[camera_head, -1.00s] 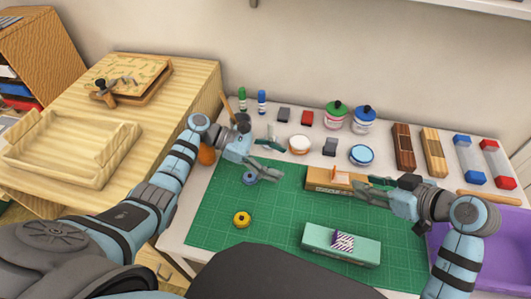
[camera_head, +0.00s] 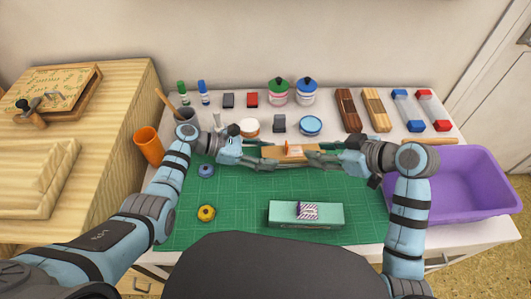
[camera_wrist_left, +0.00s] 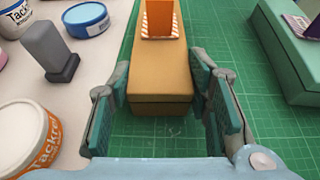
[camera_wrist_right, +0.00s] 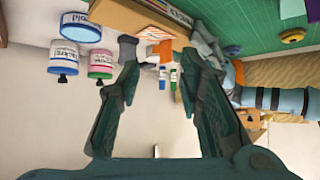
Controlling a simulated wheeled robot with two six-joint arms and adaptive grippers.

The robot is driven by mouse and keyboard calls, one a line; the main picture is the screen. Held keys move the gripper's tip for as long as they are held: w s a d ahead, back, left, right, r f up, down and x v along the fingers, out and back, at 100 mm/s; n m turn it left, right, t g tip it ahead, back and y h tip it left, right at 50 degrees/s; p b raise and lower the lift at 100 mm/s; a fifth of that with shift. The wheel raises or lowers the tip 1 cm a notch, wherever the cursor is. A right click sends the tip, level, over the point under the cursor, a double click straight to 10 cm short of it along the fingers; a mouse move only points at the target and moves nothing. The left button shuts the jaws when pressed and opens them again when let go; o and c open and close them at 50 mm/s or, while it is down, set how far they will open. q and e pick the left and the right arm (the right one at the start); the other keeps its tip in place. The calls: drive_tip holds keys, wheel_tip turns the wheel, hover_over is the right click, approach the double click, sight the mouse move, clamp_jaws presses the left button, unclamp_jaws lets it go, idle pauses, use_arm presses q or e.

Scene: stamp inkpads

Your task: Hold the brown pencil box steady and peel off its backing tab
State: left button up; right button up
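The brown pencil box (camera_head: 272,153) lies on the green cutting mat near its back edge. An orange tab with a striped base stands up on its top; it shows in the left wrist view (camera_wrist_left: 159,18) and the right wrist view (camera_wrist_right: 165,50). My left gripper (camera_wrist_left: 161,85) is open with its fingers on either side of the box's left end, very close to its sides; contact is unclear. My right gripper (camera_wrist_right: 163,68) is open and empty, near the box's right part, its fingers pointing toward the tab.
A teal box (camera_head: 290,216) with a striped purple tab lies in front on the mat (camera_head: 240,200). Blue (camera_head: 206,171) and yellow (camera_head: 206,213) rolls are at left. Tins, bottles, stamps and long blocks line the back. A purple bin (camera_head: 470,185) stands at right.

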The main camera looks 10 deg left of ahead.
drive_tip(key=shift+c, duration=1.4)
drive_tip(key=w+a+r+t+y, duration=0.25)
drive_tip(key=w+r+t, duration=0.3)
drive_tip(key=r, duration=0.55)
drive_tip(key=w+a+r+t+y, duration=0.1)
drive_tip(key=w+r+t+y, duration=0.4)
drive_tip(key=r, duration=0.6)
drive_tip(key=w+d+r+m+t+h, duration=0.4)
drive_tip(key=w+d+m+t+h, duration=0.2)
drive_tip(key=w+d+m+h, duration=1)
drive_tip(key=n+g+y, duration=0.3)
drive_tip(key=n+g, duration=0.5)
drive_tip(key=g, duration=1.5)
hover_over(287, 144)
drive_tip(key=d, duration=0.2)
drive_tip(key=f, duration=2.4)
drive_tip(key=shift+w+a+f, duration=0.1)
drive_tip(key=shift+w+a, duration=0.05)
drive_tip(key=shift+w, duration=0.1)
drive_tip(key=shift+m, duration=0.3)
drive_tip(key=x, duration=0.7)
drive_tip(key=shift+f, duration=0.2)
